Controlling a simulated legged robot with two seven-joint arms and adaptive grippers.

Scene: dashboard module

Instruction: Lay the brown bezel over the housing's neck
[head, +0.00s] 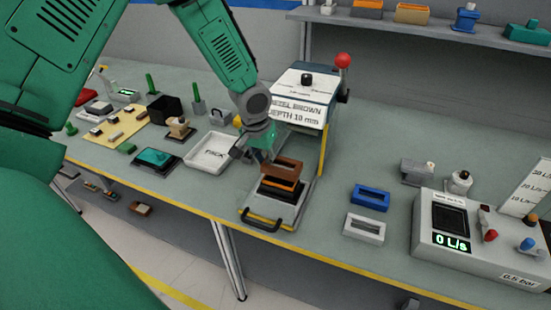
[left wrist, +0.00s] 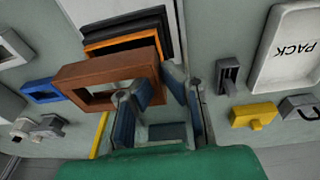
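The brown bezel (head: 283,174), an open rectangular frame, is at my left gripper (head: 262,150), slightly above and offset from the housing. In the left wrist view, the gripper's fingers (left wrist: 158,88) sit on either side of the bezel's (left wrist: 95,70) near side wall, one inside its opening. The black housing (head: 275,194) with an orange frame (head: 287,184) rests on a light fixture plate. In the left wrist view, the bezel partly covers the orange frame (left wrist: 118,43) and black housing (left wrist: 125,29). The housing's neck cannot be made out. My right gripper is not in view.
A white box (head: 300,84) labelled for a brown bezel, depth 10 mm, stands behind the fixture. A white PACK tray (head: 211,166) lies to the left. A blue frame (head: 371,197) and a grey frame (head: 364,229) lie to the right, before a gauge console (head: 433,260).

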